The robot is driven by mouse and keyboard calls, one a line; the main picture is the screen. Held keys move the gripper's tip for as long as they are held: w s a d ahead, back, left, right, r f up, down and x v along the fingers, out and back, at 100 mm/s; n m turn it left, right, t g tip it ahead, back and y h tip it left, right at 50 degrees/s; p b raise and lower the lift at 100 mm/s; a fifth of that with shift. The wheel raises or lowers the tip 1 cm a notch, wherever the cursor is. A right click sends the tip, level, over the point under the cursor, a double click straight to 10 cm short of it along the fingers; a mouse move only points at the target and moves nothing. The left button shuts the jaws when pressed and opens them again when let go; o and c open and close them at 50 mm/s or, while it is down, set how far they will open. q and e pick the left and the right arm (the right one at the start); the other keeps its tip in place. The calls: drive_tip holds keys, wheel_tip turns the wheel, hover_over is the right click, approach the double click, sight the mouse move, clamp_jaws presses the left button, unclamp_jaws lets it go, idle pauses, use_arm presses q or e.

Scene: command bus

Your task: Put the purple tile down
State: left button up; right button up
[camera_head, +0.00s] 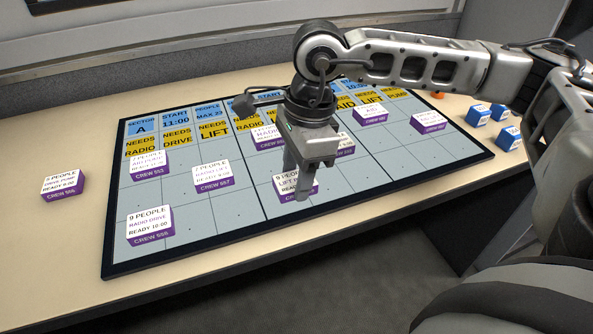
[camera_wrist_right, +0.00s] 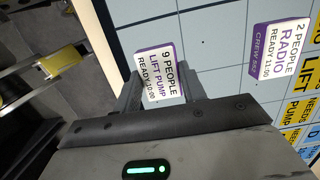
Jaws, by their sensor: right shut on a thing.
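My right gripper (camera_head: 301,188) is over the front middle part of the board (camera_head: 235,222). It is shut on a purple-and-white tile reading "9 PEOPLE, LIFT PUMP, READY 10:00" (camera_head: 283,186). In the right wrist view this tile (camera_wrist_right: 160,73) sits between the two fingers (camera_wrist_right: 163,88), near the board's edge. Whether the tile touches the board or hangs just above it, I cannot tell. The fingers and hand hide part of it in the head view. My left gripper is not in view.
Other purple tiles stand on the board, such as CREW 557 (camera_head: 213,177) and one front left (camera_head: 150,224). One tile (camera_head: 63,186) lies on the table left of the board. Several blue-and-white blocks (camera_head: 479,114) stand at the right. Front grid cells beside the gripper look bare.

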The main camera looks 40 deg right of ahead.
drive_tip(key=shift+f, duration=0.15)
drive_tip(key=o, duration=1)
drive_tip(key=shift+r, duration=0.35)
drive_tip(key=shift+s+d+r+p, duration=0.1)
drive_tip(key=shift+d+r+p, duration=0.15)
drive_tip(key=shift+r, duration=1.7)
drive_tip(key=shift+s+d+r+p, duration=0.1)
drive_tip(key=shift+d+r, duration=0.2)
drive_tip(key=shift+r, duration=1.6)
drive_tip(key=shift+d+r+p, duration=0.2)
drive_tip(key=shift+d+r, duration=0.1)
drive_tip(key=shift+r, duration=1.65)
